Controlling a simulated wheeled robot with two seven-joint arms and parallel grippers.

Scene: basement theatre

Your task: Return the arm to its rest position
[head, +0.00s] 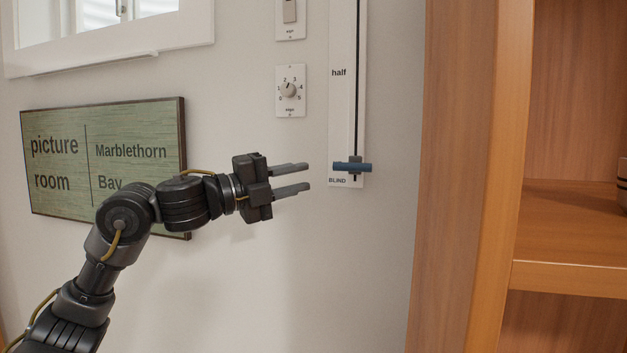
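My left arm comes in from the lower left. My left gripper (308,176) is in the middle of the view, with its two grey fingers parted and nothing between them. The fingers point right, toward the blue handle (352,167) of the blind slider (343,100). A visible gap separates the fingertips from the handle in the picture. The handle sits near the bottom of the slot, just above the word "BLIND" and well below the mark "half". My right gripper is not in view.
A green sign (60,150) reading "picture room" and "Marblethorn Bay" is on the wall, partly behind my arm. A numbered dial (289,90) and a switch (290,12) are above the gripper. A wooden shelf unit (465,180) stands at the right. A window (110,50) is upper left.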

